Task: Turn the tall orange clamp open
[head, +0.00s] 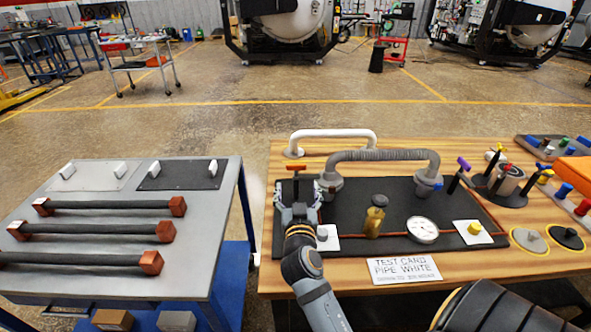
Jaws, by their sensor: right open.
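The tall orange clamp (296,168) stands upright at the left end of the black board (345,215) on the wooden table. Its orange handle bar lies roughly left to right on top of a dark stem. My right gripper (297,190) is open just in front of and below the handle, with one finger on each side of the stem. I cannot tell whether the fingers touch it. The gripper hides the clamp's lower part. My left gripper is not in view.
A grey ribbed pipe (382,155) arches right of the clamp, with a white pipe (332,134) behind. A brass valve (374,222), gauge (423,230) and purple-topped clamp (462,165) stand farther right. A grey cart (212,252) with dark bars is left, across a gap.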

